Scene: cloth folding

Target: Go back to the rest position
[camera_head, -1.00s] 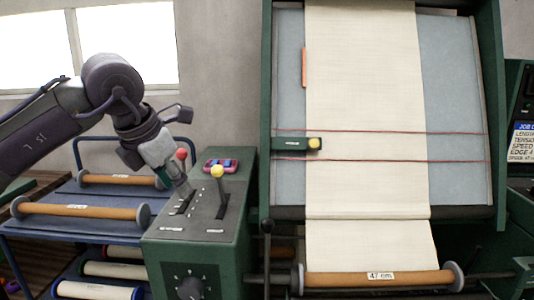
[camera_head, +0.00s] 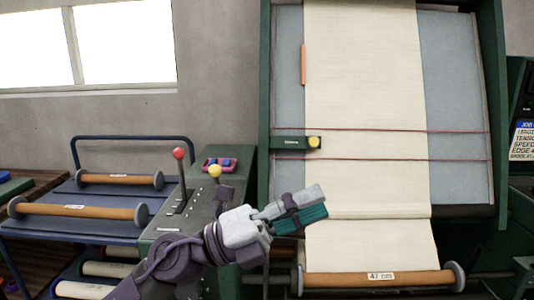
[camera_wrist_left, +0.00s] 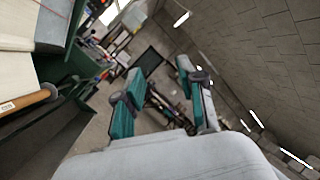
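My left gripper (camera_head: 300,209) is in front of the machine's lower left side, pointing right, with its arm rising from the bottom of the head view. In the left wrist view, its two teal-padded fingers (camera_wrist_left: 160,75) stand apart with nothing between them. It is clear of the control box (camera_head: 150,250) and its levers. My right gripper does not show in either view.
A cream cloth (camera_head: 365,90) hangs down the green-framed machine to a roller (camera_head: 420,278) at the bottom. A blue cart (camera_head: 80,227) with several rollers stands at the left.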

